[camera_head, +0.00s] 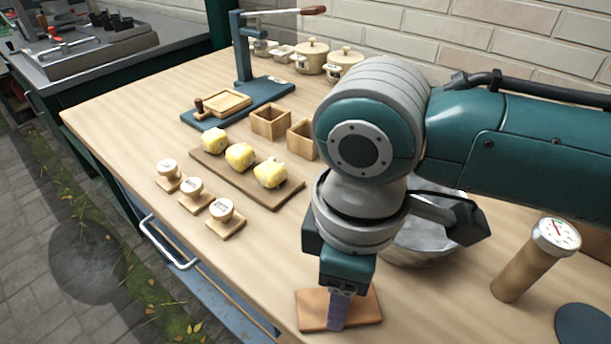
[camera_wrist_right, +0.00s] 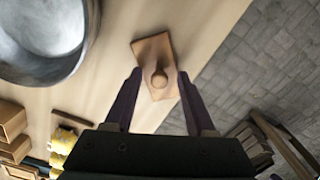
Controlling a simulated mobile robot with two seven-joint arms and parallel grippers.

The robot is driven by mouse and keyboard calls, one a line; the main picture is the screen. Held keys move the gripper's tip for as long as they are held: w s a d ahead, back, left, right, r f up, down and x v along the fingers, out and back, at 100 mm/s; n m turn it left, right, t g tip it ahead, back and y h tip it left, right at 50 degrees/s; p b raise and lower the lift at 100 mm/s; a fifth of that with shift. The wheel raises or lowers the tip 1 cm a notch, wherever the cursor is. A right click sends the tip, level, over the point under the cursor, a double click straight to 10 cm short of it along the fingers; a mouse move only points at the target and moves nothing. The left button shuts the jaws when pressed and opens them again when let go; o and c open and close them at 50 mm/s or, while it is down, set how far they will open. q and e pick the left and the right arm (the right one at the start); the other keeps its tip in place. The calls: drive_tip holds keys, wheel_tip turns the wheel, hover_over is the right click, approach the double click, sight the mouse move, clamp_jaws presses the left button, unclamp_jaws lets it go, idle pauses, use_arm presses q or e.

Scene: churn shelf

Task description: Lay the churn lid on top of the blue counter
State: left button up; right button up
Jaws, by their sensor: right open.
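The churn lid appears to be the square wooden plate (camera_head: 362,310) near the front edge of the wooden worktop. In the right wrist view the lid (camera_wrist_right: 148,48) has a round knob at its middle. My right gripper (camera_head: 338,318) points down over the lid and hides its knob in the head view. In the wrist view the open fingers (camera_wrist_right: 160,74) lie either side of the knob; contact cannot be told. A blue front panel (camera_head: 215,295) shows below the worktop edge; I cannot tell whether it belongs to the blue counter. My left gripper is out of view.
A metal bowl (camera_head: 415,245) stands behind my right wrist. A wooden cylinder with a dial (camera_head: 530,265) leans at the right, near a dark blue disc (camera_head: 588,326). Butter pieces on a board (camera_head: 285,193) and several stamps (camera_head: 222,209) stand left. Bare worktop (camera_head: 270,250) lies between.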

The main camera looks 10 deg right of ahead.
wheel_tip(320, 180, up, 12)
drive_tip(key=p, duration=0.3)
drive_tip(key=s+a+f+m+t+y, duration=0.2)
drive_tip(key=s+a+f+m+y, duration=0.15)
drive_tip(key=s, duration=0.25)
drive_tip(key=s+d+m+h, duration=0.1)
drive_tip(key=s+d+m, duration=0.2)
drive_tip(key=d, duration=0.3)
drive_tip(key=s+d+m+t+h, duration=0.1)
drive_tip(key=s+d+m+h, duration=0.1)
drive_tip(key=d, duration=0.4)
drive_tip(key=shift+s+d+m+t, duration=0.35)
drive_tip(key=shift+s+m, duration=0.2)
drive_tip(key=shift+m, duration=0.2)
drive_tip(key=shift+d+f, duration=0.1)
drive_tip(key=shift+f, duration=0.05)
